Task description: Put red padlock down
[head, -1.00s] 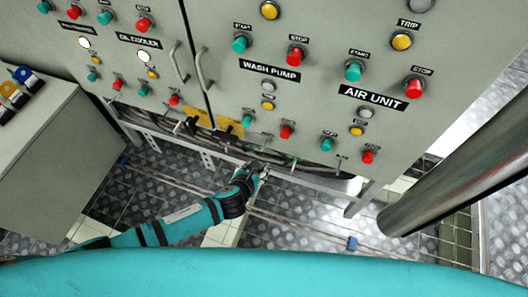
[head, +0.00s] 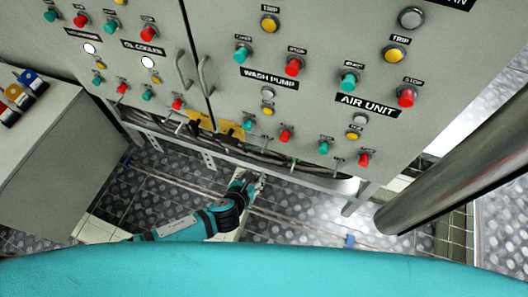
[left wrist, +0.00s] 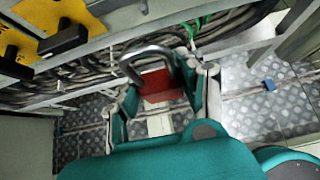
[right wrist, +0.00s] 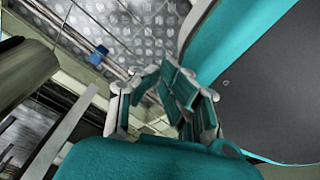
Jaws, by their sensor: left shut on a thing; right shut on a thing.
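The red padlock (left wrist: 157,85) has a flat red body and a silver shackle that points up. It sits between the fingers of my left gripper (left wrist: 163,98), which is shut on it. In the head view my left gripper (head: 254,180) is just below the lower edge of the control cabinet (head: 225,30), over the floor; the padlock is too small to make out there. My right gripper (right wrist: 158,97) shows only in its wrist view, with its fingers close together near my teal body. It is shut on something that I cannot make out.
A grey box-like cabinet (head: 50,150) stands at the left, with red, yellow and blue devices on top. Cables and yellow plates (head: 217,124) run under the control cabinet. A thick metal pipe (head: 450,165) crosses at the right. A small blue object (head: 349,240) lies on the floor.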

